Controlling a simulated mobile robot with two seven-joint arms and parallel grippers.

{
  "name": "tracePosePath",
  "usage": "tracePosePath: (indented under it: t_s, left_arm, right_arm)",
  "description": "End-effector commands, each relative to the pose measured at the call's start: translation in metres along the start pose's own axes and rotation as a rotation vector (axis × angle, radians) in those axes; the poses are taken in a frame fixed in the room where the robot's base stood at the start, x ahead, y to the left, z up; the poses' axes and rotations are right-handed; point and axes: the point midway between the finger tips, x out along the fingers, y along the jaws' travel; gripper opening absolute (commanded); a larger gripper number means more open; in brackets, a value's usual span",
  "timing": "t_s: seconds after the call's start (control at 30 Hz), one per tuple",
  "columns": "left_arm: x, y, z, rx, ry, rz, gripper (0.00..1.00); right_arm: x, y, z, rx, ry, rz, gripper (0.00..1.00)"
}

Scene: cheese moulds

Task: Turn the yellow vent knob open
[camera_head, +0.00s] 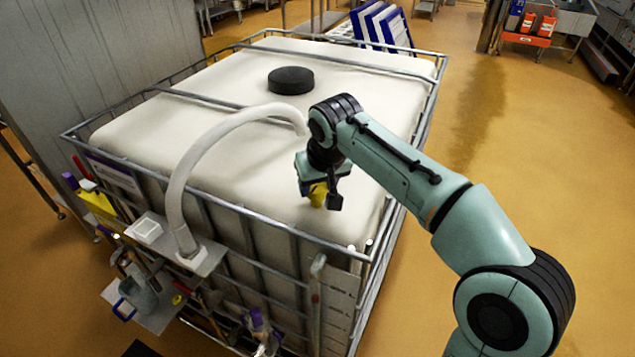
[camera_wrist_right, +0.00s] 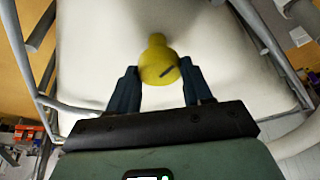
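The yellow vent knob (camera_wrist_right: 158,62) has a rounded body with a smaller lobe and a short slanted dark mark. In the wrist view it sits between the two fingers of my right gripper (camera_wrist_right: 160,82), which appear to touch it on both sides. In the head view the right gripper (camera_head: 320,190) points down over the front right part of the white tank top, with the yellow knob (camera_head: 318,196) partly hidden between its fingers. What the knob is mounted on is hidden. My left gripper is not in view.
The white tank (camera_head: 240,70) stands in a grey tube cage with a black round lid (camera_head: 291,80) on top. A thick white hose (camera_head: 185,165) arches over its front left edge. A metal shelf (camera_head: 160,315) with tools hangs at the front left. The floor at right is clear.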

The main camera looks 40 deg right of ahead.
Motion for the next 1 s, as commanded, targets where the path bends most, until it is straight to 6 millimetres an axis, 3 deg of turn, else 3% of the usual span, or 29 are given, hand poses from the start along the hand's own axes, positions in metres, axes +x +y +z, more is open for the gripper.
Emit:
tracePosePath:
  t_s: [0.03,0.07,0.47,1.0]
  left_arm:
    - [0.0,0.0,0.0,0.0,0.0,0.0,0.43]
    - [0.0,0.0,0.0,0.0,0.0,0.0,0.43]
    - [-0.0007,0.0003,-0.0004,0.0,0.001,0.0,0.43]
    - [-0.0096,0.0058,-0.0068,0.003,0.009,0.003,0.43]
  right_arm:
    - [-0.0001,-0.0003,0.0,0.0,0.0,-0.001,0.26]
    - [-0.0001,-0.0003,0.0,0.0,0.0,-0.001,0.19]
    - [-0.0006,-0.0001,-0.0001,-0.054,0.001,-0.024,0.2]
    - [-0.0006,0.0025,-0.0014,-0.458,0.0,-0.193,0.2]
